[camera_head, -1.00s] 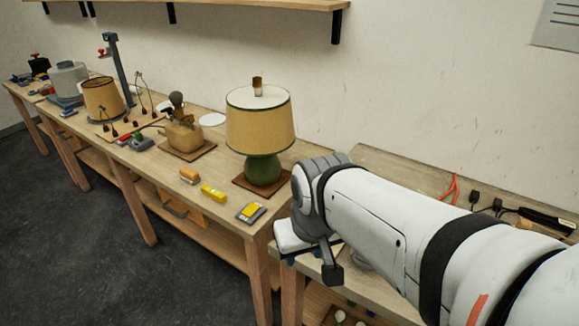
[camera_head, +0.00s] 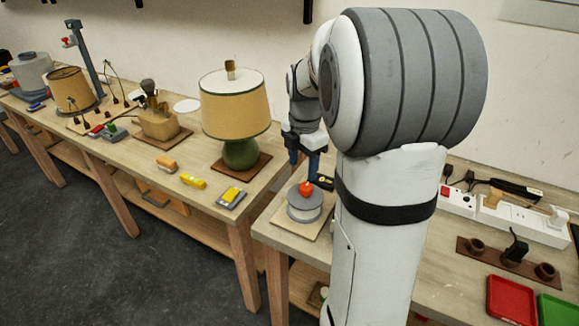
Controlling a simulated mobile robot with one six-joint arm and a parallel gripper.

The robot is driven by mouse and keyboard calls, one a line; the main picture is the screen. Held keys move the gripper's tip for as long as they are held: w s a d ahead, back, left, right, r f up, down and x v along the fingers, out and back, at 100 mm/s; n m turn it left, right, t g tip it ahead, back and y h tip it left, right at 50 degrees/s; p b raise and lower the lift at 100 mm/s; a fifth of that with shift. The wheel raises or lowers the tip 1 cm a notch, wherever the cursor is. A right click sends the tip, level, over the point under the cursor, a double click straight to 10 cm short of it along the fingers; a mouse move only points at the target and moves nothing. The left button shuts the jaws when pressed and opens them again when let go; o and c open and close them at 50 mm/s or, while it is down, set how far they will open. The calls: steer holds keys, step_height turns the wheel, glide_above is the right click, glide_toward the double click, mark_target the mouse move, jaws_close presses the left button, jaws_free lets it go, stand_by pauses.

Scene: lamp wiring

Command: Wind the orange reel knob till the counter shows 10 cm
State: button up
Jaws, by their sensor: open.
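The orange reel knob (camera_head: 305,188) stands on top of a pale round reel (camera_head: 305,206), which sits on a light board (camera_head: 285,222) at the near bench's left end. My gripper (camera_head: 304,168) is open, with its blue fingers pointing down just above the knob or behind it. I cannot tell whether they touch it. A small dark and yellow item (camera_head: 323,181) shows beside the reel, partly behind my arm. I cannot tell if it is the counter, and no reading is legible.
A green lamp (camera_head: 240,153) with a tan shade stands on the bench to the left. My arm hides much of the near bench. At right are a white power strip (camera_head: 525,218), a brown socket board (camera_head: 497,259), a red tray (camera_head: 510,300) and a green tray (camera_head: 556,309).

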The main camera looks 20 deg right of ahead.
mark_target(306, 186)
steer(key=shift+w+d+f+n, duration=0.3)
steer(key=shift+w+d+n, duration=0.1)
steer(key=shift+d+n, duration=0.15)
steer(key=shift+w+d+f+n, duration=0.3)
steer(key=shift+w+d+n, duration=0.15)
steer(key=shift+n, duration=0.2)
step_height(306, 186, down, 8)
steer(key=shift+r+p, duration=0.15)
steer(key=shift+p, duration=0.2)
steer(key=shift+s, duration=0.1)
steer(key=shift+c, duration=0.3)
steer(key=shift+a, duration=0.1)
steer(key=c, duration=0.9)
steer(key=shift+c, duration=0.2)
